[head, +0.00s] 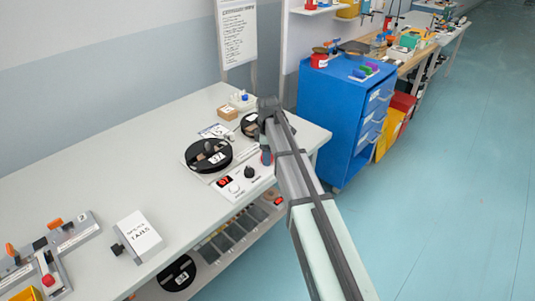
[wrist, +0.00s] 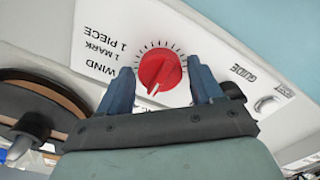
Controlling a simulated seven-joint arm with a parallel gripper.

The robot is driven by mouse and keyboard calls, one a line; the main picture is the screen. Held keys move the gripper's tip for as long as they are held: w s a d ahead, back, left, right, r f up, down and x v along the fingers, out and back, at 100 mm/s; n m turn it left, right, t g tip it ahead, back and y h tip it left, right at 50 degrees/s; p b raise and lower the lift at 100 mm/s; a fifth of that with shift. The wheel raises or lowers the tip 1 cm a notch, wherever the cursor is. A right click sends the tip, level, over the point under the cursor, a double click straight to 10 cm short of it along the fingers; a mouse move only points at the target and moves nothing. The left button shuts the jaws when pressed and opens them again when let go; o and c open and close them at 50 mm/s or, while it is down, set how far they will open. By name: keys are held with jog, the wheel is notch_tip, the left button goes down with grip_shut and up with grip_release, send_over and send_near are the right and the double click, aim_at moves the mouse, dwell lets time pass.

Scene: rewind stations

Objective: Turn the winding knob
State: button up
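The winding knob (wrist: 160,69) is a round red dial in the wrist view, with a white pointer mark toward the bottom and tick marks around it. It sits on a white panel (wrist: 105,40) with the words WIND, 1 MARK, 1 PIECE. My gripper (wrist: 161,72) has its two blue fingers apart, one on each side of the knob, with white panel showing between each finger and the knob. In the head view my gripper (head: 267,157) points down at the bench's right end; I cannot make out the red knob there.
A black reel (head: 208,154) lies left of my gripper on the bench (head: 120,160), and a smaller reel (head: 249,125) sits just behind. A panel with a black knob (head: 249,172) is near the front edge. A blue cabinet (head: 335,110) stands right. The bench's middle is clear.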

jog(key=c, duration=0.8)
jog(key=shift+m, duration=0.3)
jog(key=m, duration=0.9)
jog(key=shift+m, duration=0.4)
jog(key=m, duration=0.7)
jog(key=shift+s+a, duration=0.1)
jog(key=m, duration=0.6)
jog(key=shift+m, duration=0.4)
